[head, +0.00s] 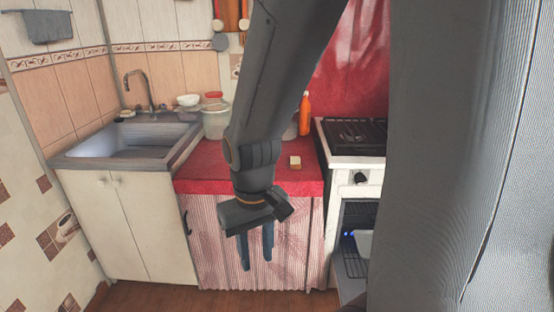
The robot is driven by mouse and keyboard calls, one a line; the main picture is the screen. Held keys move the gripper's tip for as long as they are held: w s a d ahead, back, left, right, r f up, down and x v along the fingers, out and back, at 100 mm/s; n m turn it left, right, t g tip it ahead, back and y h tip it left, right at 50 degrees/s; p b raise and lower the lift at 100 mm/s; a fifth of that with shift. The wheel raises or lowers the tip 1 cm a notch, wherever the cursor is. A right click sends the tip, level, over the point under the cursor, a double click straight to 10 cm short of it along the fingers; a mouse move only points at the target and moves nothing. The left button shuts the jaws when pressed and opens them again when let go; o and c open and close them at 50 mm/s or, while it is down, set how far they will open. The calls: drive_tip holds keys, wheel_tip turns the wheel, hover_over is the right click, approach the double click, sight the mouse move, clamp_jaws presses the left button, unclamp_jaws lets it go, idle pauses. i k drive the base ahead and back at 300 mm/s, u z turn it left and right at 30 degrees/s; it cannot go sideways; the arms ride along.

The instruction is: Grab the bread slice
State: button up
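The bread slice (294,162) is a small, pale piece with a brown edge. It lies on the red-covered counter (309,185), right of my arm and near the counter's front. My gripper (257,262) hangs with its fingers pointing down, in front of the striped curtain and lower in the picture than the bread. Its two fingers are apart, with nothing seen between them. The gripper is clear of the bread slice.
A sink (130,140) with a tap is at left. A stove (355,138) stands to the right, above an open oven (357,240). An orange bottle (305,115), a translucent pot (215,122) and a white bowl (188,100) stand behind. Red counter around the bread is clear.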

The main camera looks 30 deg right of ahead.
sight(295, 161)
drive_tip(key=z, duration=0.15)
drive_tip(key=i, duration=0.65)
drive_tip(key=z, duration=0.9)
drive_tip(key=i, duration=0.45)
drive_tip(key=z, duration=0.4)
